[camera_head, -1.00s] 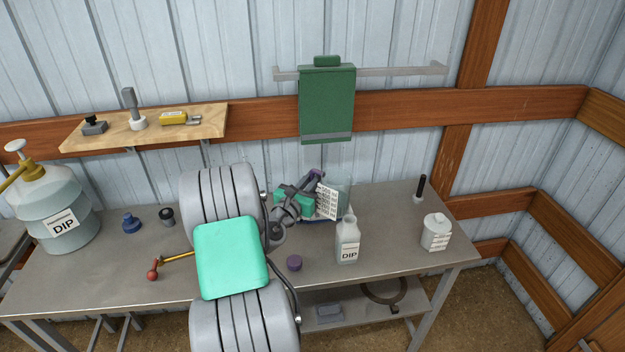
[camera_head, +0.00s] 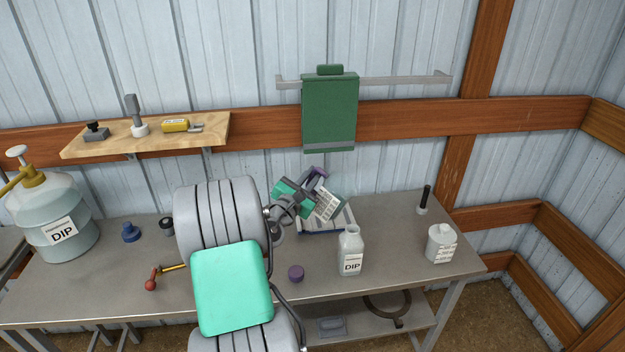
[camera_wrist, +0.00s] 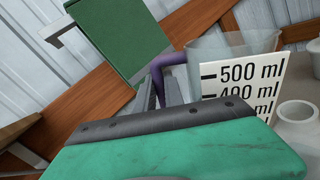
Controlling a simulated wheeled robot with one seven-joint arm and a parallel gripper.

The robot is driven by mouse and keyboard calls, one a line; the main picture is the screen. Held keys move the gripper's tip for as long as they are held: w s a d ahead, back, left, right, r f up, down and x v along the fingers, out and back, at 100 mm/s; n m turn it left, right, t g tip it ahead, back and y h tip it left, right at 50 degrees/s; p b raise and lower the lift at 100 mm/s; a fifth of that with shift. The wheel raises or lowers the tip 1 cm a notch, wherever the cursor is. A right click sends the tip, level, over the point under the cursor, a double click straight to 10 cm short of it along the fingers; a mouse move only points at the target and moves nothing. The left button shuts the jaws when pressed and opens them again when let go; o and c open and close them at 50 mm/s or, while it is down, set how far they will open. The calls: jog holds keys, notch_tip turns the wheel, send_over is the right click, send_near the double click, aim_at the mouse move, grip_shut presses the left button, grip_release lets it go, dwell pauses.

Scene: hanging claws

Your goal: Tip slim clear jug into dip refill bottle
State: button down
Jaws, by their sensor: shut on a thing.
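The slim clear jug, with a purple handle and a white measuring scale (camera_head: 327,206), is tilted and held above the bench. In the wrist view its clear wall (camera_wrist: 235,45) and the scale's 500 ml mark show. My gripper (camera_head: 309,187) is shut on the purple handle (camera_wrist: 170,62). My arm hides part of the jug in the head view, and I cannot tell how much liquid it holds. The dip refill bottle (camera_head: 350,256), white with a DIP label, stands upright and uncapped on the bench, below and to the right of the jug, apart from it.
A tray (camera_head: 343,220) lies beneath the jug. A purple cap (camera_head: 296,273) lies left of the bottle. A white container (camera_head: 440,244) and a black-handled tool (camera_head: 424,200) stand at right. A large DIP sprayer (camera_head: 50,218) stands far left.

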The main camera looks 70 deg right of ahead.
jog(key=shift+r, duration=0.1)
jog(key=shift+r+m+b, duration=0.3)
jog(key=shift+m+b, duration=0.15)
jog(key=shift+m, duration=0.15)
jog(key=shift+s, duration=0.1)
jog(key=shift+s+r+m+b, duration=0.15)
jog(key=shift+r+m+b, duration=0.15)
jog(key=shift+m+b, duration=0.25)
jog(key=shift+m+b, duration=0.35)
jog(key=shift+s+a+r+m, duration=0.1)
jog(key=shift+s+r+m, duration=0.15)
jog(key=shift+m, duration=0.15)
jog(key=shift+w, duration=0.1)
jog(key=shift+b, duration=0.55)
jog(key=shift+s+r+m+g+h, duration=0.2)
jog(key=shift+s+m+g+h, duration=0.15)
jog(key=shift+m, duration=0.25)
